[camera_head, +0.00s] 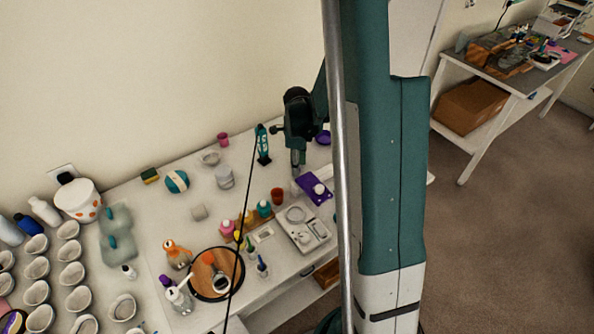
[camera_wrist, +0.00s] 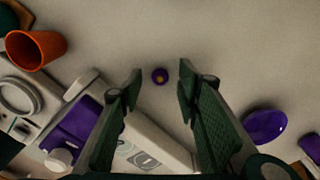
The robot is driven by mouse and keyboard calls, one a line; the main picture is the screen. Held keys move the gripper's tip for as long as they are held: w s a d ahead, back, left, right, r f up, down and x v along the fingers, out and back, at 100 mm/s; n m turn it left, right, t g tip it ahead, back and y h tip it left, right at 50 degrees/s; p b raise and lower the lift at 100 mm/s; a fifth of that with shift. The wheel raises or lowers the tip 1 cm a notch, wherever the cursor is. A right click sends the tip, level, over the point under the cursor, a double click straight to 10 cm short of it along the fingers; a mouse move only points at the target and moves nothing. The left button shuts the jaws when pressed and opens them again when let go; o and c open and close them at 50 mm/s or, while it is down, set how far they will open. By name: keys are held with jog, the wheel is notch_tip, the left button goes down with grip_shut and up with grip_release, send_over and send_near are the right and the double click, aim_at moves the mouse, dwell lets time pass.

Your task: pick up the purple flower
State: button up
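Nothing is held, and the height above the flower is hard to tell. In the head view my gripper (camera_head: 297,168) points down over the back right of the table. I cannot make out the flower there.
An orange-red cup (camera_wrist: 36,49), a scale (camera_wrist: 18,97) and a purple tray (camera_wrist: 68,138) are left. A purple bowl (camera_wrist: 265,126) is right.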

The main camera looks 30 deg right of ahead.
jog(key=shift+f, duration=0.4)
jog(key=shift+c, duration=0.5)
jog(key=c, duration=0.6)
